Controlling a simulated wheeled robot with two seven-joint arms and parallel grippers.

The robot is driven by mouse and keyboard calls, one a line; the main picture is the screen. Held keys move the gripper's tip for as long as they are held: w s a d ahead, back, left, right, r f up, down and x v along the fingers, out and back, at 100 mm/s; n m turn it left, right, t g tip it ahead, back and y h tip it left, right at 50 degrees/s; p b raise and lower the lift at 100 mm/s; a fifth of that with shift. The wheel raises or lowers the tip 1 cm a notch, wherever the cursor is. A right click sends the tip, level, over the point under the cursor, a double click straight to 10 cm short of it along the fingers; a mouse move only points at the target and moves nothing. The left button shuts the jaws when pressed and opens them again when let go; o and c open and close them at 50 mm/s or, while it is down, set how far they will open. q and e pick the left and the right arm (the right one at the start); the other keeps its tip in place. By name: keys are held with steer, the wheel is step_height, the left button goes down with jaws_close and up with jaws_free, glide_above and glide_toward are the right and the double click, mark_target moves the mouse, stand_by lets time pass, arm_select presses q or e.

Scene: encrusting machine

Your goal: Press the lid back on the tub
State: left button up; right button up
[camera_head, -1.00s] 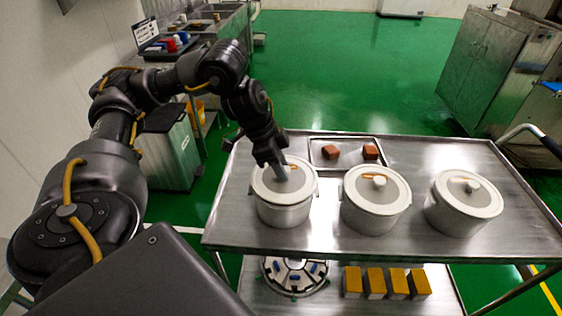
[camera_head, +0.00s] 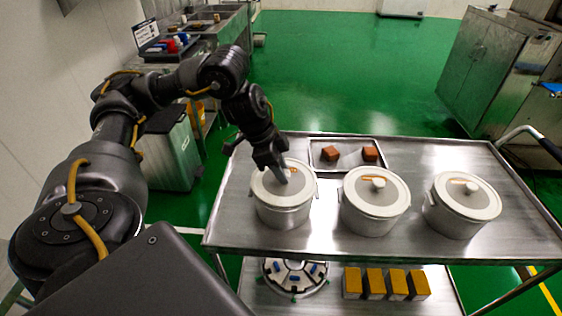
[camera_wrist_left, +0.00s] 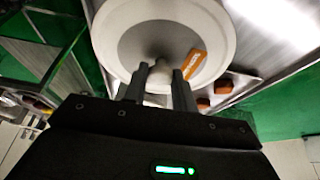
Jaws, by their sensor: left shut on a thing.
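Three white tubs with grey-centred lids stand in a row on the steel cart top. The left tub (camera_head: 283,212) has its lid (camera_head: 268,187) on top, and the lid looks seated on the rim. My left gripper (camera_head: 284,180) is above this lid, pointing down, shut on the lid's knob; the fingers hide most of the knob in the head view. In the left wrist view the lid (camera_wrist_left: 122,50) fills the top, with the knob (camera_wrist_left: 160,75) between the fingers and an orange label (camera_wrist_left: 194,63) beside it. My right gripper is out of view.
The middle tub (camera_head: 372,215) and right tub (camera_head: 458,219) have lids on, close by on the right. A shallow tray (camera_head: 348,142) with two brown blocks lies behind. Yellow-topped boxes (camera_head: 386,283) and a round fixture (camera_head: 293,279) sit on the lower shelf.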

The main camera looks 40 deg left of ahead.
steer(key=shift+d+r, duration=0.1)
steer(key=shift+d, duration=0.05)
arm_select(q)
steer(key=o, duration=1)
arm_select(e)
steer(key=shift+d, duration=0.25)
arm_select(q)
steer(key=o, duration=0.5)
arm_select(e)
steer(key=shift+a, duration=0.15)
